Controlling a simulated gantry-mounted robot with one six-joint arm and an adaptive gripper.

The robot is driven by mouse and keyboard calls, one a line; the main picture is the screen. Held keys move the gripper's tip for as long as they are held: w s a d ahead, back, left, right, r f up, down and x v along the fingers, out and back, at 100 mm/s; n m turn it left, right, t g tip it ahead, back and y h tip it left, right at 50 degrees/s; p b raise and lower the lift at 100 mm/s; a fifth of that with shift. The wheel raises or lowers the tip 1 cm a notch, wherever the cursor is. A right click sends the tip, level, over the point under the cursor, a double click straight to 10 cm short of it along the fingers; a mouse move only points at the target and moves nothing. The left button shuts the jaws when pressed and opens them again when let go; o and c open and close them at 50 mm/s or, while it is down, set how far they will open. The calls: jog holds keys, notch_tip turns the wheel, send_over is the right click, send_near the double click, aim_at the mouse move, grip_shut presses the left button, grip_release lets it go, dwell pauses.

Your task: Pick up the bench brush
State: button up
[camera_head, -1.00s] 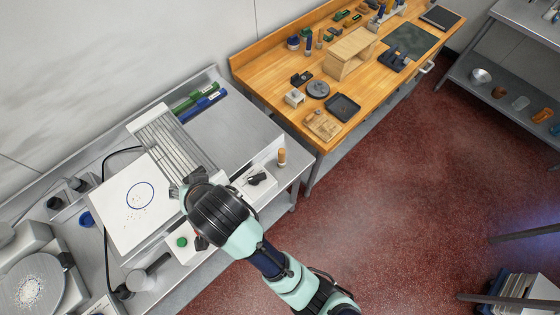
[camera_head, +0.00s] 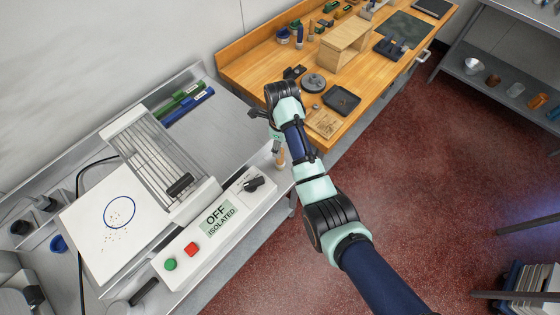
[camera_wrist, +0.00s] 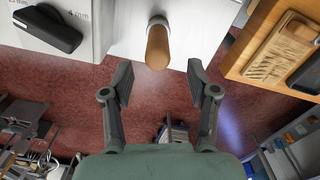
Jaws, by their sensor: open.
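My gripper (camera_head: 264,128) hangs above the gap between the steel counter and the wooden bench, left of the brush. In the wrist view my gripper (camera_wrist: 160,78) has its two fingers apart with nothing between them.
The sheeting machine (camera_head: 190,252), labelled off and isolated, sits on the steel counter. A black tray (camera_head: 342,100), a round dark disc (camera_head: 314,83) and a wooden box shelf (camera_head: 344,45) stand near the brush. Green and blue rolls (camera_head: 187,101) lie at the counter's back.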

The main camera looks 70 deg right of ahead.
notch_tip(320, 180, down, 5)
jog(key=shift+a+f, duration=0.1)
jog(key=shift+a, duration=0.05)
grip_shut()
